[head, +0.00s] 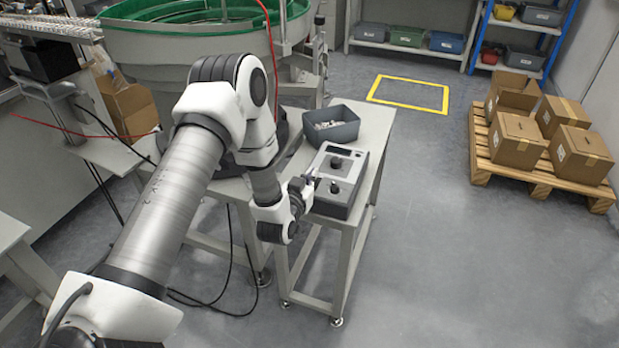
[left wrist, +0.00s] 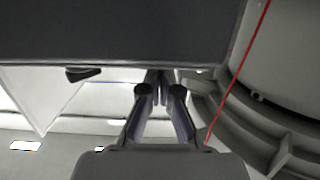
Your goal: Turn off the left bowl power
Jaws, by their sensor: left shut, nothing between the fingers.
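The grey control box (head: 341,180) with two black knobs and a dark display stands on a narrow metal table (head: 376,122). The green-lined bowl (head: 150,14) is behind it to the left, cut off by the top edge. My left gripper (head: 308,184) is at the left side of the control box, close to it; I cannot tell whether it touches. In the left wrist view its fingers (left wrist: 160,92) are shut with nothing between them. A large dark surface (left wrist: 110,35) fills the top of that view. Any power switch is hidden or too small to make out. My right gripper is not in view.
A dark bin with pale parts (head: 331,124) sits on the table behind the control box. A red cable (left wrist: 238,75) hangs near my left gripper in the wrist view. Boxes on a pallet (head: 537,170) stand at right. The floor right of the table is clear.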

